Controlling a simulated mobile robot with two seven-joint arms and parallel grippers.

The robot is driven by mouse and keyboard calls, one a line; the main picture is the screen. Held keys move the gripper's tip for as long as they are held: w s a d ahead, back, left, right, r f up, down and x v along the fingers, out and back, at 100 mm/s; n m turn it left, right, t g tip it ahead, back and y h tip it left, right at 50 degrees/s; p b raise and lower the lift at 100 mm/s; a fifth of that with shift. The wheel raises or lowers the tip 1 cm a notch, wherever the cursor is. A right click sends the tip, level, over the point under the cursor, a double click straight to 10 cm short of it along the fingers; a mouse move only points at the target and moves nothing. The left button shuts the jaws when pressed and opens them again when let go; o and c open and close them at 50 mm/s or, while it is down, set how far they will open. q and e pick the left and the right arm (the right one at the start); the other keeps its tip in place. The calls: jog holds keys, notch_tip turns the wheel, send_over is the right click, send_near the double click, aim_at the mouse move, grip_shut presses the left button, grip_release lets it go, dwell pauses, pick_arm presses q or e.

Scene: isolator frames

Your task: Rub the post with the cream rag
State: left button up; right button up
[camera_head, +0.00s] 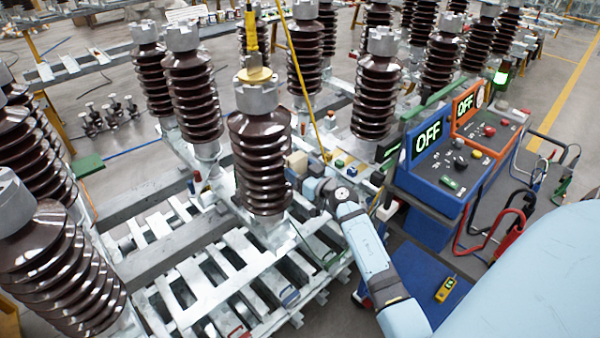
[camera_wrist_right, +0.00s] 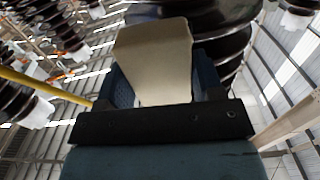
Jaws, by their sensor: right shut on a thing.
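The post (camera_head: 262,165), a dark brown ribbed insulator with a grey metal cap, stands upright in the middle of the head view. Its dark ribs (camera_wrist_right: 225,18) fill the top of the right wrist view. My right gripper (camera_head: 304,176) is at the right side of the post, at about mid-height to lower ribs. It is shut on the cream rag (camera_wrist_right: 155,55), a pale block-like piece between the two blue fingers. The rag (camera_head: 297,162) is small in the head view, beside the ribs; whether it touches them I cannot tell. My left gripper is not in view.
Other brown insulators (camera_head: 376,95) stand close around on a grey slatted frame (camera_head: 205,285). A thin yellow pole (camera_head: 300,75) slants down near my right gripper. Blue (camera_head: 428,190) and orange (camera_head: 488,150) consoles reading OFF stand at right. A yellow meter (camera_head: 446,289) lies on a blue surface.

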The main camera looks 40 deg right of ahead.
aim_at(283, 163)
jog(key=shift+s+a+r, duration=0.1)
jog(key=shift+s+a, duration=0.1)
jog(key=shift+a, duration=1.8)
jog(key=shift+s+a, duration=0.2)
jog(key=shift+a, duration=1.8)
jog(key=shift+r, duration=1.2)
jog(key=shift+d+r, duration=0.15)
jog(key=shift+d, duration=0.05)
jog(key=shift+w+d, duration=0.2)
jog(key=shift+d, duration=0.85)
jog(key=shift+w+d, duration=0.15)
jog(key=shift+d, duration=0.85)
jog(key=shift+w+d, duration=0.1)
jog(key=shift+d, duration=1.6)
